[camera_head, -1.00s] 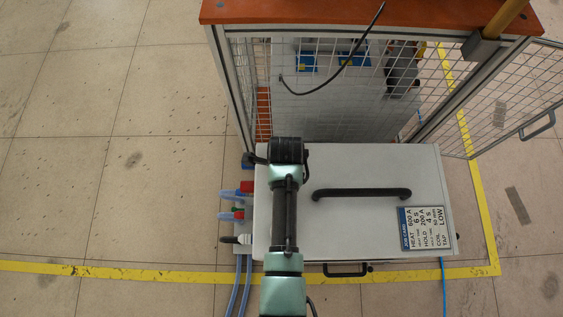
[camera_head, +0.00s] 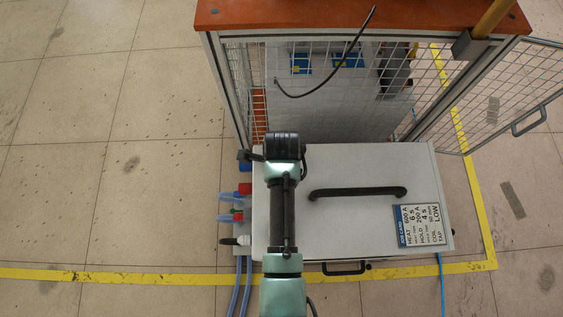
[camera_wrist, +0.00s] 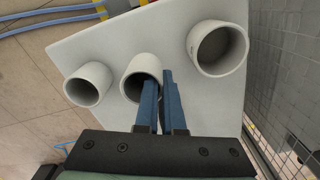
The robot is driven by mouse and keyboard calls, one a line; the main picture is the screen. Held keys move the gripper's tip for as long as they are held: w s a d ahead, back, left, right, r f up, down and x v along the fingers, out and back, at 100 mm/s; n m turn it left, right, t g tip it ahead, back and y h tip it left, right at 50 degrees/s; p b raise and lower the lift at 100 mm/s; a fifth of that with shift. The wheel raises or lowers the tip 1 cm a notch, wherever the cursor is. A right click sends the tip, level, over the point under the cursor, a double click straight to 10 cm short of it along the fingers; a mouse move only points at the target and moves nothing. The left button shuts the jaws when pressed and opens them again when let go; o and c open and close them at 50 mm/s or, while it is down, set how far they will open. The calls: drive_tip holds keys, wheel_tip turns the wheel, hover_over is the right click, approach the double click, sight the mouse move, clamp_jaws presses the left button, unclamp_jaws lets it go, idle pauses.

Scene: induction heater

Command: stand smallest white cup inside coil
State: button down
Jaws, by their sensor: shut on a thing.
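Three white cups stand on a pale board (camera_wrist: 185,130) in the wrist view: a left cup (camera_wrist: 73,92), a middle cup (camera_wrist: 140,62) and a larger right cup (camera_wrist: 198,42). I cannot make out the coil in either view. In the head view my arm shows, but my gripper and the cups are hidden.
A grey cabinet (camera_head: 350,230) with a black handle (camera_head: 358,193) lies below my arm. A mesh cage with an orange top (camera_head: 350,14) stands behind it, its door open at right. Hoses (camera_head: 242,285) run along the cabinet's left. Floor at left is clear.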

wheel_tip(320, 180, up, 8)
drive_tip(key=p, duration=0.3)
wheel_tip(320, 180, up, 5)
drive_tip(key=p, duration=0.5)
drive_tip(key=shift+f, duration=0.15)
idle(0.7)
